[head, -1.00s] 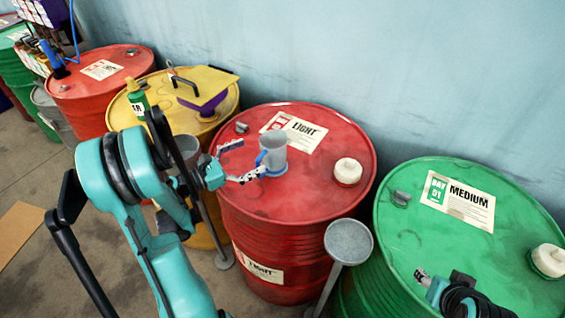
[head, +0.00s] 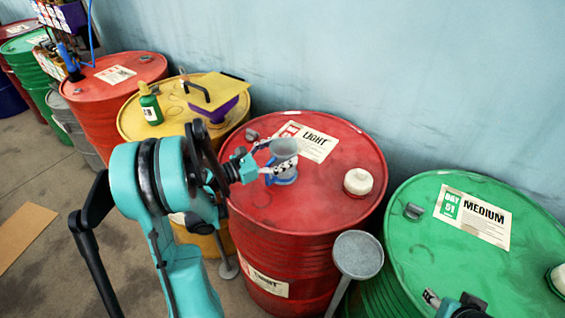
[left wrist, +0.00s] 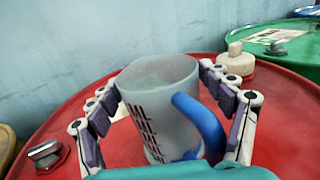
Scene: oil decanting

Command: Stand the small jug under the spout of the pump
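The small jug (head: 284,149), grey with a blue base and blue handle, stands upright on the red drum marked LIGHT (head: 300,205). My left gripper (head: 271,156) has its fingers on either side of the jug. In the left wrist view, the jug (left wrist: 160,90) is between the spread fingers, its handle facing right and towards me. A narrow gap shows beside the left finger; contact on the right is unclear. A blue upright device (head: 68,62) with a hose on the far left red drum may be the pump; its spout is not clear. My right gripper (head: 432,299) is cut off at the bottom.
A white cap (head: 358,182) and a small grey plug (head: 251,134) stick up from the jug's drum. A grey round-topped stand (head: 357,255) is in front of the green drum.

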